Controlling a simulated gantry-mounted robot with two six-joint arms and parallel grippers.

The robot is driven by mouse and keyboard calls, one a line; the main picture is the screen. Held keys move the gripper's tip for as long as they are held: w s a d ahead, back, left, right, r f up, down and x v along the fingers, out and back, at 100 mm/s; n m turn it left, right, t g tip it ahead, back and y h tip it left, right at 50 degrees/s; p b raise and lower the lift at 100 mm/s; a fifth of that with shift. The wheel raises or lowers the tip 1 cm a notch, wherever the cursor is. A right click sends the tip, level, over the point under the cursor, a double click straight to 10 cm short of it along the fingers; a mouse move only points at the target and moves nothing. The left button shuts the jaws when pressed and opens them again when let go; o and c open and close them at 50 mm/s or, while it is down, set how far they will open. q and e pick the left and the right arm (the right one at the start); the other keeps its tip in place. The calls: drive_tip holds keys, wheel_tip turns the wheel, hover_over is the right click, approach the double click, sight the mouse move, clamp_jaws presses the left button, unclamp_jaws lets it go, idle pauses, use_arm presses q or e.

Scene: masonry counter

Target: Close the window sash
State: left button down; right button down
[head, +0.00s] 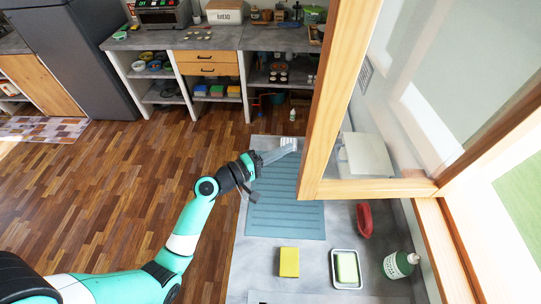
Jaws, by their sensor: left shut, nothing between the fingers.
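The window sash (324,110) is a glazed panel in a light wooden frame. It stands open, swung out over the counter at the right, at an angle to the window frame (457,245). A gap with green outside shows at the far right. My left gripper (294,146) is shut and empty. Its fingertips are just left of the sash's free vertical edge in the picture; I cannot tell whether they touch it. My right gripper is not in view.
A blue ribbed mat (285,222) lies on the grey counter (252,272) below the sash. Wooden floor (120,185) is clear at left.

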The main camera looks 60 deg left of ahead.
use_arm(q)
drive_tip(key=d, duration=0.1)
drive_tip(key=w+d+p, duration=0.1)
drive_tip(key=d, duration=0.2)
drive_tip(key=shift+w+p, duration=0.25)
drive_tip(key=shift+p, duration=0.1)
drive_tip(key=shift+s, duration=0.1)
